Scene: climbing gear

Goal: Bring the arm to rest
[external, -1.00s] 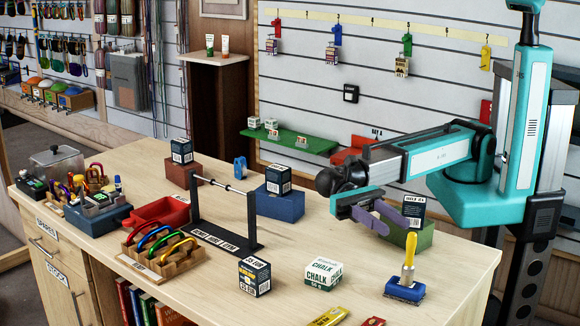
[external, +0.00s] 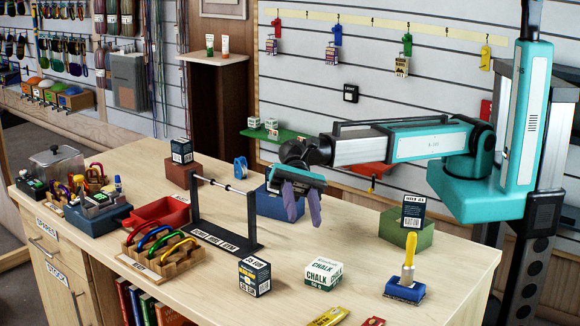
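My arm, teal and silver, reaches left from its column over the wooden workbench (external: 330,243). My gripper (external: 303,212) is in the middle of the external view, with its two purple fingers hanging down and apart. Nothing shows between them. It hangs in front of the blue block (external: 268,203) and just right of the black stand with a silver bar (external: 222,238). The gripper hides part of the blue block and whatever stands on it.
A green block (external: 406,233) with a dark box on it is at the right. A chalk box (external: 323,273), a dark box (external: 255,276) and a yellow-handled brush (external: 406,278) stand in front. The carabiner rack (external: 160,253) and red tray (external: 160,212) are left.

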